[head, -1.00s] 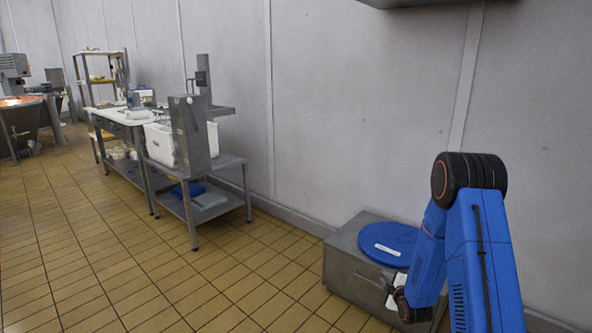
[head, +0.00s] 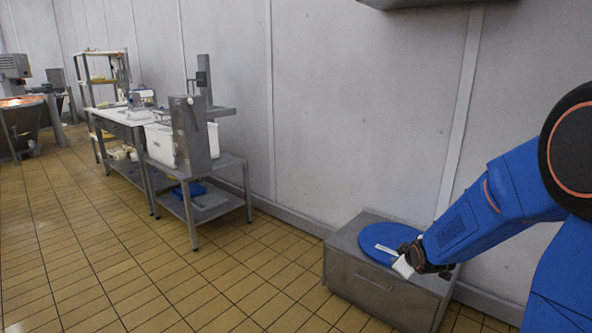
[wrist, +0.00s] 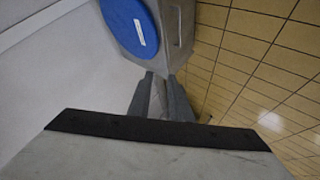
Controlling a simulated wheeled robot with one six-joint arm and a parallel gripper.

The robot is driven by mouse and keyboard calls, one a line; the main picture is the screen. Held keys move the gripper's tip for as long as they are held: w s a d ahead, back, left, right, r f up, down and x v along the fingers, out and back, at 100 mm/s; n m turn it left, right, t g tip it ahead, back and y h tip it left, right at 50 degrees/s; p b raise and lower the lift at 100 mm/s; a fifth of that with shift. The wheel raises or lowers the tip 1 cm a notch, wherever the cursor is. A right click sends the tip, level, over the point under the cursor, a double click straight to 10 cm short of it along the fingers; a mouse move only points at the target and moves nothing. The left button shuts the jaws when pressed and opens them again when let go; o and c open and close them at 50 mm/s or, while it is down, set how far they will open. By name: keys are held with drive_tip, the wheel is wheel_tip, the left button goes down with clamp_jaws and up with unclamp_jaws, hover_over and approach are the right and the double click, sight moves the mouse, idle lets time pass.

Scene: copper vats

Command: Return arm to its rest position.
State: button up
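My blue arm (head: 510,190) reaches in from the right edge of the head view. My gripper (wrist: 161,75) shows in the wrist view as two grey fingers with a narrow gap between them. I see no object held in it. In the head view the pale end of the gripper (head: 402,266) appears in front of the blue round lid (head: 385,240), and I cannot tell how far above it. The lid, with a white label, lies on a grey metal box (head: 365,285). The lid also shows in the wrist view (wrist: 125,28), beyond the fingers.
The box stands on the tiled floor against the grey wall (head: 350,120). A metal table (head: 228,165) with a white bin and an upright device is at centre left. A longer worktable and copper vat (head: 22,118) are farther left. The floor in front is clear.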

drive_tip(key=s+a+r+m+g, duration=0.1)
drive_tip(key=s+r, duration=0.3)
drive_tip(key=s, duration=0.9)
drive_tip(key=s+a+r+m+g, duration=0.2)
drive_tip(key=s+r+m, duration=0.1)
drive_tip(key=s, duration=1)
drive_tip(key=s+a+r+m+g, duration=0.2)
drive_tip(key=s+r+m, duration=0.2)
drive_tip(key=s, duration=0.9)
drive_tip(key=shift+s+r+y, duration=0.25)
drive_tip(key=shift+r+y, duration=0.05)
drive_tip(key=shift+r, duration=0.05)
drive_tip(key=shift+d, duration=0.1)
